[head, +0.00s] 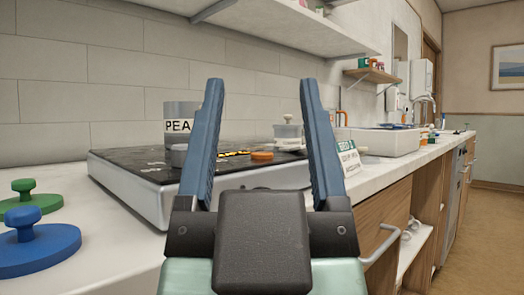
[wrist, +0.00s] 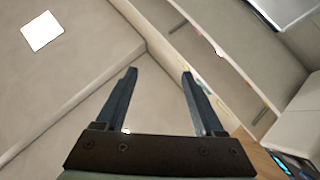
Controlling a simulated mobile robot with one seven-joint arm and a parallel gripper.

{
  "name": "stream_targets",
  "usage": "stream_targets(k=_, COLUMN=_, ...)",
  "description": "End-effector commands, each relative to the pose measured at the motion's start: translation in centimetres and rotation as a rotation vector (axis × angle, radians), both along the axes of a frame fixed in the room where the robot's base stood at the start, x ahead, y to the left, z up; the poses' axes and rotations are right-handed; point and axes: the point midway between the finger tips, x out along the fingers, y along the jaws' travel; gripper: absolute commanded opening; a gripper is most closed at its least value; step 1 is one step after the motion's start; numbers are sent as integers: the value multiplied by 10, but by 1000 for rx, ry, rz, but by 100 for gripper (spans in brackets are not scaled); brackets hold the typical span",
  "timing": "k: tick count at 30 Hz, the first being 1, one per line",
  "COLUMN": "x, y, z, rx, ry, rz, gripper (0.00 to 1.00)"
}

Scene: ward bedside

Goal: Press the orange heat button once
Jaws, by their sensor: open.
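The orange button (head: 262,155) is a low round disc on the dark top of a white-sided appliance (head: 140,195) on the counter. In the head view it shows between the two blue fingers of my gripper (head: 262,84), which point up and are spread apart with nothing between them. The fingers appear nearer to the camera than the button, and I see no contact. In the wrist view my open gripper (wrist: 159,72) shows over pale surfaces; the button is not seen there.
A grey can marked PEA (head: 177,125) and a small lidded pot (head: 288,132) stand behind. A card (head: 347,153) is right of the right finger. Green (head: 30,200) and blue (head: 38,245) knobbed discs lie at left. A shelf (head: 280,22) hangs above.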

Motion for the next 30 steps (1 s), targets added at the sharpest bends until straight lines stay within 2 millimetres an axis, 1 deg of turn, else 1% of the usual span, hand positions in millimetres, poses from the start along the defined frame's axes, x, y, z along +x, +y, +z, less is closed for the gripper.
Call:
stream_targets(k=1, x=0, y=0, z=0, rx=0, ry=0, rz=0, gripper=59)
stream_targets(k=5, x=0, y=0, z=0, rx=0, ry=0, rz=0, gripper=35)
stream_targets(k=6, x=0, y=0, z=0, rx=0, ry=0, rz=0, gripper=28)
stream_targets(k=8, x=0, y=0, z=0, rx=0, ry=0, rz=0, gripper=17)
stream_targets(k=9, x=0, y=0, z=0, rx=0, ry=0, rz=0, gripper=10)
stream_targets(k=11, x=0, y=0, z=0, rx=0, ry=0, rz=0, gripper=0)
stream_targets(k=30, x=0, y=0, z=0, rx=0, ry=0, rz=0, gripper=0)
